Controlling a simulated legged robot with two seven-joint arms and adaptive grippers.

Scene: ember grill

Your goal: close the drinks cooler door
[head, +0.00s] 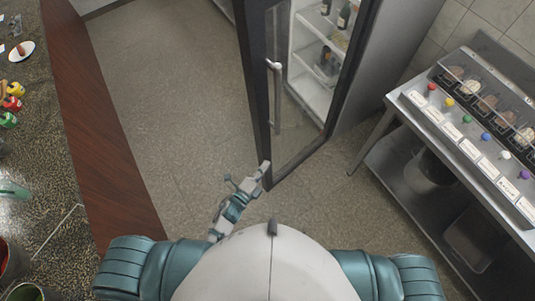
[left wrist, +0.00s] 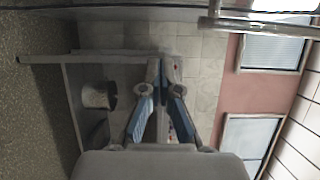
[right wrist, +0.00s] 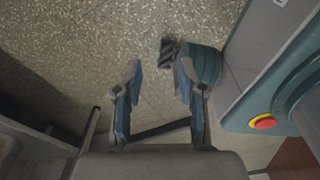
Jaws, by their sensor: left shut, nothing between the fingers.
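The drinks cooler (head: 400,50) stands at the upper right in the head view. Its dark-framed glass door (head: 257,110) stands open, swung out toward me. A pale vertical handle (head: 276,95) is on the door. Shelves with bottles (head: 343,17) show inside. My left gripper (head: 264,168) is at the door's lower near corner, below the handle; I cannot tell if it touches the frame. It is shut and empty in the left wrist view (left wrist: 163,65). My right gripper (right wrist: 158,66) is open and empty over the floor; it is out of the head view.
A speckled counter with a wooden edge (head: 100,130) runs along the left. The floor (head: 170,90) between is clear.

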